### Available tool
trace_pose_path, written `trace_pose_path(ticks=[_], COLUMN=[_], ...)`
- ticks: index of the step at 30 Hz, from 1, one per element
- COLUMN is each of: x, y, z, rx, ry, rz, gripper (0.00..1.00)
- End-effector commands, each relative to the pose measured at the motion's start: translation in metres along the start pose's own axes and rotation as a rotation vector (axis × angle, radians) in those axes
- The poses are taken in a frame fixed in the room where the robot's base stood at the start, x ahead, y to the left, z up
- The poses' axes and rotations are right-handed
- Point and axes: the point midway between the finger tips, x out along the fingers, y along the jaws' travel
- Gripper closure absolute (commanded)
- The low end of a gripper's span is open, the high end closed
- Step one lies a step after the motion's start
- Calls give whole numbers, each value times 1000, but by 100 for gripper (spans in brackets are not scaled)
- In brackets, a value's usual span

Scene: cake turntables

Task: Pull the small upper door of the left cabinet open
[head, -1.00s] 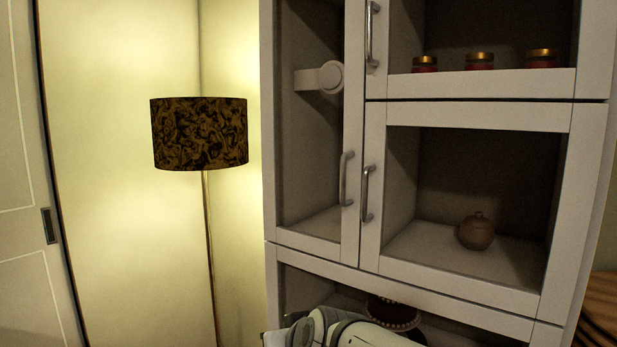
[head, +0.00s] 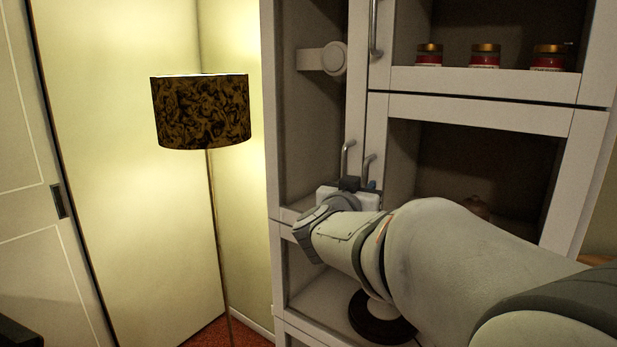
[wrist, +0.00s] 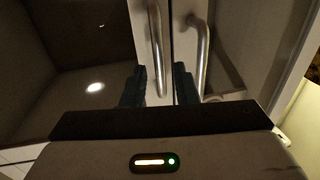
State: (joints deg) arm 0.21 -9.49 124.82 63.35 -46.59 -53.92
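The pale cabinet (head: 480,107) has a narrow tall door (head: 355,100) on the left and smaller framed doors on the right. The lower right door (head: 376,130) has a metal handle (head: 368,165), beside the narrow door's handle (head: 345,158). My gripper (head: 361,185) is at the lower ends of these two handles. In the wrist view my gripper (wrist: 160,84) has its dark fingers apart. One handle (wrist: 157,55) runs down between them, apparently the lower right door's; the other handle (wrist: 202,50) is outside, to the right. Contact cannot be told. The doors look shut.
Several red jars (head: 485,56) stand behind the upper right door. A brown pot (head: 476,206) is mostly hidden by my arm. A dark cake stand (head: 378,320) is in the compartment below. A floor lamp (head: 202,112) stands left of the cabinet.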

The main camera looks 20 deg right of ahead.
Motion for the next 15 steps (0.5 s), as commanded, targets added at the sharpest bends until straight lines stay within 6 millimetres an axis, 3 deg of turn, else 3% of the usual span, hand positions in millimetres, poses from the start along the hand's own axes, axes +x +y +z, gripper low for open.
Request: trace_pose_path(ticks=[6,15], x=[29,36], y=[0,0], z=[-1,0], rx=[0,1], ry=[-1,-1], rz=[0,-1], gripper=[73,73])
